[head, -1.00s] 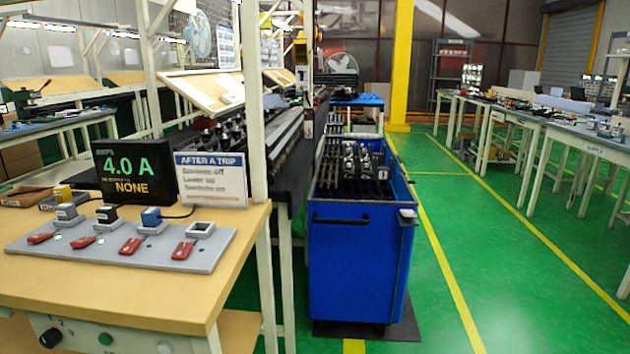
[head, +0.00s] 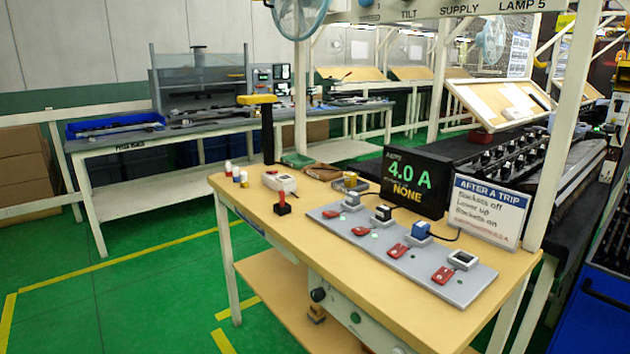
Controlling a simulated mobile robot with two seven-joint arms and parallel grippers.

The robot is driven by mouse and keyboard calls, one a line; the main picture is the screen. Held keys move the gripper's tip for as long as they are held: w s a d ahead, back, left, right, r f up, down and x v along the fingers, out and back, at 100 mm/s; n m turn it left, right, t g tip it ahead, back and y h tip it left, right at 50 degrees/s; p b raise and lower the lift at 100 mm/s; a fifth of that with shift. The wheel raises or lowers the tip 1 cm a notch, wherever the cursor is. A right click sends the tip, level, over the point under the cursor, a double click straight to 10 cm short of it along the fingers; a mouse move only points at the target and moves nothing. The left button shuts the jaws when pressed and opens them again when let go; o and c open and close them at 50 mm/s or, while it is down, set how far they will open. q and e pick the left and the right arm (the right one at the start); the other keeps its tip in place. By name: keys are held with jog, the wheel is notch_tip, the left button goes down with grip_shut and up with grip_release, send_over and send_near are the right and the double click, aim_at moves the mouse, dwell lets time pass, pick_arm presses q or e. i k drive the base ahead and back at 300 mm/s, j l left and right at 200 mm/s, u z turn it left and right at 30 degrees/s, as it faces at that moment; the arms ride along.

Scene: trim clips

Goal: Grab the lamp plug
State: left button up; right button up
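A wooden workbench (head: 370,285) carries a grey socket strip (head: 330,217) with red levers. Several sockets line the strip. A blue-grey plug (head: 352,200), a black plug (head: 383,213) and a blue plug (head: 421,230) sit in sockets. A small yellow-topped piece (head: 350,179) is in a tray behind the strip. I cannot tell which piece is the lamp plug. Neither of my grippers is in view.
A black display (head: 417,182) reads 4.0 A and NONE. A sign (head: 487,210) headed AFTER A TRIP stands beside it. A white device (head: 279,182) and a red-and-black piece (head: 282,203) are at the bench's left. Green floor (head: 150,270) is clear at left.

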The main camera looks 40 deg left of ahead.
aim_at(350, 178)
jog(key=u, duration=0.9)
jog(key=j+z, duration=0.1)
jog(key=z, duration=0.4)
jog(key=j+z, duration=0.15)
jog(key=z, duration=0.3)
jog(key=j+z, duration=0.1)
jog(key=z, duration=0.4)
jog(key=k+j+z, duration=0.1)
jog(key=j+z, duration=0.2)
jog(key=k+j+z, duration=0.1)
jog(key=j+z, duration=0.25)
jog(key=k+j+z, duration=0.15)
jog(key=j, duration=0.25)
jog(key=k+j+z, duration=0.15)
jog(key=k+j, duration=0.15)
